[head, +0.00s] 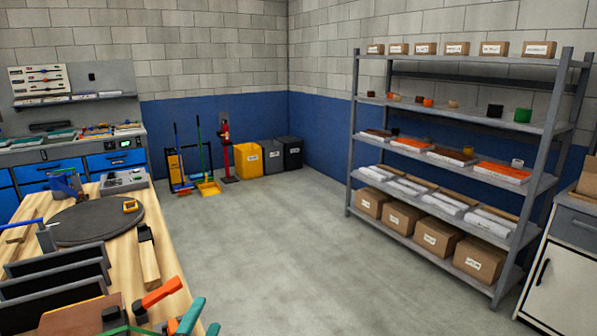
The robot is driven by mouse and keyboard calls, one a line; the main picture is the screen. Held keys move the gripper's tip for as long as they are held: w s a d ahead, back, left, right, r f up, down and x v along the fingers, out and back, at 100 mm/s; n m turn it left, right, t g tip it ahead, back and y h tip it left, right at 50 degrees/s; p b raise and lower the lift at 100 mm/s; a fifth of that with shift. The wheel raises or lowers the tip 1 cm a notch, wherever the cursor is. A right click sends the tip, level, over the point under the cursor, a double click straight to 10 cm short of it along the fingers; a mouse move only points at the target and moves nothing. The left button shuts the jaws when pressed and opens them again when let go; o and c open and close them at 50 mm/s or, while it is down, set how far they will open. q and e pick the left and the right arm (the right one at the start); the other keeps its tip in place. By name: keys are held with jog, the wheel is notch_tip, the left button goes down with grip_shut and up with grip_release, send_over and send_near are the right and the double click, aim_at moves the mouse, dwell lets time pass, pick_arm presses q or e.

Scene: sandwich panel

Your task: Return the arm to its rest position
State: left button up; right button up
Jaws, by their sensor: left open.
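My left gripper is hard to make out among the items on the wooden workbench (176,275). A small pale grey part (46,237) near the left edge, beside the round dark turntable (92,224), may belong to it; I see nothing held there. The rest of the left arm cannot be told apart. My right gripper is not in view.
Dark upright panels (52,264) and orange- (162,292) and teal-handled (190,316) tools crowd the near bench. A grey shelf rack (450,120) stands right. The middle floor is clear.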

pick_arm(q)
jog(key=s+a+f+n+g+y, duration=0.2)
jog(key=s+f+n+g, duration=0.25)
jog(key=f, duration=0.25)
jog(key=s+a+f+n+g+y, duration=0.2)
jog(key=s+a+f+n+g, duration=0.15)
jog(key=s+f+n, duration=0.35)
jog(key=s+d+f+n+g+h, duration=0.1)
jog(key=s+f+n+g, duration=0.1)
jog(key=s+f+g, duration=0.3)
jog(key=s+f+n+g+h, duration=0.1)
jog(key=s+f+n+g, duration=0.2)
jog(key=s, duration=0.5)
notch_tip(320, 180, down, 31)
jog(key=m+g+b, duration=0.1)
jog(key=m+b, duration=0.1)
jog(key=b, duration=0.3)
jog(key=s+a+f+b, duration=0.1)
jog(key=s+f+b, duration=0.1)
jog(key=s+f, duration=0.6)
jog(key=s+a+f+g+b, duration=0.1)
jog(key=s+f+b, duration=0.2)
jog(key=s+f, duration=0.6)
notch_tip(320, 180, down, 5)
jog(key=shift+a+r+y, duration=0.1)
jog(key=shift+a+y, duration=0.2)
jog(key=shift+a, duration=0.05)
